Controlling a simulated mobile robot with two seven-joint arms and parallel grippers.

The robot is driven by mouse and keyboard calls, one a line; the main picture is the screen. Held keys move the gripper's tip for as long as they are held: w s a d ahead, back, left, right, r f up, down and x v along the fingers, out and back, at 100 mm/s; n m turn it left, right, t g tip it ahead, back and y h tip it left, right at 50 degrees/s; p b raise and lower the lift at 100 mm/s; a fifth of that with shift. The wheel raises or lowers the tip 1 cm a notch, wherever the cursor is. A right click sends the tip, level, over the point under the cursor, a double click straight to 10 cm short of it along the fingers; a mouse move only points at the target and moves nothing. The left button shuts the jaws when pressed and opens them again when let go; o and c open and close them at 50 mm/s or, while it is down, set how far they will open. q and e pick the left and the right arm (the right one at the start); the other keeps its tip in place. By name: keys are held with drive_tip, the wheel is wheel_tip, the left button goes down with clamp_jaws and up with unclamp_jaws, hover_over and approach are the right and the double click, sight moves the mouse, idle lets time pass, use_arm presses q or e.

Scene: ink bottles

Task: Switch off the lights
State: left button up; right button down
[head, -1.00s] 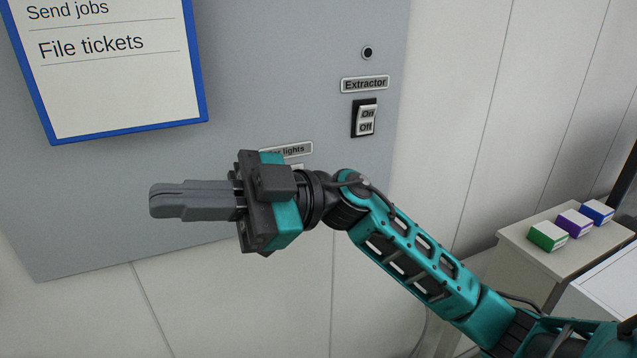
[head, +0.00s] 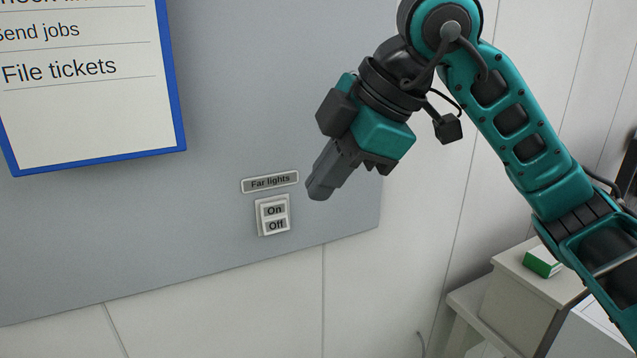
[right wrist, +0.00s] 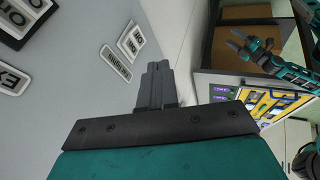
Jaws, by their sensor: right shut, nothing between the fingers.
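The light switch (head: 273,216) is a white rocker marked On and Off on the grey panel, under a label reading Far lights (head: 270,182). My right gripper (head: 318,190) is shut and empty, pointing down and left, with its tips just right of the label and above right of the switch. It appears apart from the panel. In the right wrist view, the shut fingers (right wrist: 157,86) are right of the switch (right wrist: 131,41) and its label (right wrist: 116,62). My left gripper (right wrist: 236,38) shows small in the background of the right wrist view, its fingers seemingly apart.
A blue-framed notice board (head: 90,85) hangs left of the switch. The Extractor switch (right wrist: 20,18) shows at the left of the right wrist view. A green box (head: 541,263) sits on a white cabinet (head: 522,285) at lower right. The panel below the switch is clear.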

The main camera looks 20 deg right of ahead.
sight(285, 215)
drive_tip(key=x, duration=0.3)
drive_tip(key=w+x, duration=0.1)
drive_tip(key=x, duration=0.2)
drive_tip(key=w+x, duration=0.1)
drive_tip(key=x, duration=0.3)
drive_tip(key=shift+d+r, duration=0.25)
drive_tip(key=shift+r, duration=0.15)
drive_tip(key=shift+w+f, duration=0.15)
drive_tip(key=shift+w, duration=0.25)
